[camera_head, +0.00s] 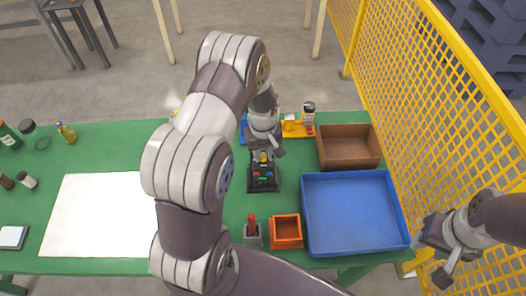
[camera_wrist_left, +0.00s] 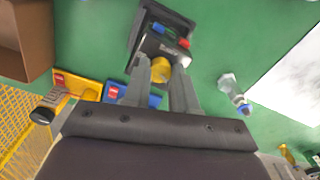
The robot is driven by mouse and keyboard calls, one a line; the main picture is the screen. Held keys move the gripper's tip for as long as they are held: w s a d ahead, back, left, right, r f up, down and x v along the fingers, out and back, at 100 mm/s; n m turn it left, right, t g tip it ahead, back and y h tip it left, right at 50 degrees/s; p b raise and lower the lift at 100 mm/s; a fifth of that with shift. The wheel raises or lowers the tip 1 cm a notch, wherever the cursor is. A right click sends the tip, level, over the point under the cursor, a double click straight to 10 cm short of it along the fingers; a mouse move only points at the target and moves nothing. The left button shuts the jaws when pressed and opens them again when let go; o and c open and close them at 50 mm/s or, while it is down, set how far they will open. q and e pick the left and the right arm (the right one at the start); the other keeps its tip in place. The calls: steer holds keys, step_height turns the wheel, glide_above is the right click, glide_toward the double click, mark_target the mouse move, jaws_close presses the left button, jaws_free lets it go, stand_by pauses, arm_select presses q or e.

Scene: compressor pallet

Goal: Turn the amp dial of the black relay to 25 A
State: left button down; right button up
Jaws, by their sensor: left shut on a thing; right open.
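The black relay (camera_head: 263,180) stands on the green table right of my left arm, with a red and a blue part on its face. It also shows in the left wrist view (camera_wrist_left: 148,42), where its yellow dial (camera_wrist_left: 161,69) sits between my left fingertips. My left gripper (camera_wrist_left: 166,75) is shut on the yellow dial. In the head view my left gripper (camera_head: 264,152) comes down on the relay from behind. The dial's scale and setting are too small to read. My right gripper (camera_head: 436,262) is open and empty, beyond the table's right side.
A blue tray (camera_head: 357,249), a brown box (camera_head: 348,163), an orange bin (camera_head: 286,232) and a grey holder with a red-topped item (camera_head: 252,233) stand near the relay. A white sheet (camera_head: 98,215) lies left. A yellow mesh fence (camera_head: 435,90) borders the right side.

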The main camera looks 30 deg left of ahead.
arm_select(q)
steer(key=m, duration=0.5)
steer(key=shift+m, duration=0.3)
steer(key=m, duration=0.6)
steer(key=shift+w, duration=0.1)
steer(key=m, duration=0.5)
steer(key=shift+m, duration=0.3)
steer(key=m, duration=0.5)
steer(key=shift+m, duration=0.4)
steer(key=c, duration=0.9)
jaws_free()
